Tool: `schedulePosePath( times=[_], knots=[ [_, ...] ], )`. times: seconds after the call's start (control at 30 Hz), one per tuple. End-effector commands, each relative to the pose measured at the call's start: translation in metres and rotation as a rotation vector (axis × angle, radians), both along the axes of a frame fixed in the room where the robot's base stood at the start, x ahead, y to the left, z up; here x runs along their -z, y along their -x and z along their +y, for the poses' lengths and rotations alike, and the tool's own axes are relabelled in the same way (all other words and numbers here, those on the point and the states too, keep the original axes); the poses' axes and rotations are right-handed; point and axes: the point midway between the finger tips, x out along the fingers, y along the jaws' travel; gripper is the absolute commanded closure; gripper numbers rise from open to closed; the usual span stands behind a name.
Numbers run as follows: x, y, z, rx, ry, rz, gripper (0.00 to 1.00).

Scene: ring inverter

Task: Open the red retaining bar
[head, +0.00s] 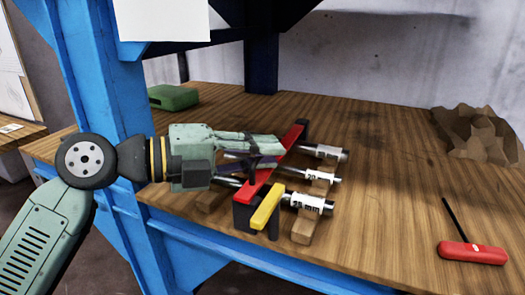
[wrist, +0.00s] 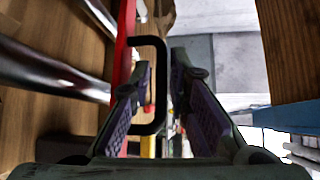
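The red retaining bar (head: 261,181) lies diagonally across several metal rods on the table in the head view. It also shows as a red strip (wrist: 123,45) left of the fingers in the wrist view. A black C-shaped handle (wrist: 161,85) stands out from the bar's side. My gripper (head: 272,155) reaches in from the left over the rods, close to the bar. In the wrist view my gripper (wrist: 161,72) has one finger on each side of the handle's long part, with narrow gaps showing. The gripper's body partly hides the bar's middle in the head view.
A yellow bar (head: 266,206) sits at the front end of the stand. White labelled cylinders (head: 313,176) are on the rods to the right. A red-handled tool (head: 472,253) and a brown crumpled lump (head: 478,132) lie at right. A blue post (head: 105,80) stands behind my arm.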

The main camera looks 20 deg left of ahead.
Motion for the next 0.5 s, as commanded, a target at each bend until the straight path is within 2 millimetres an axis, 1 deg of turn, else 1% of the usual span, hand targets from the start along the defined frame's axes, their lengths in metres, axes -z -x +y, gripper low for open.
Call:
schedulePosePath(
  times=[0.27, 0.5],
  knots=[
    [0.0002, -0.001, -0.0011, 0.0, 0.0, 0.0, 0.83],
    [0.0001, -0.0007, -0.0009, 0.0, 0.0, 0.0, 0.99]
  ],
)
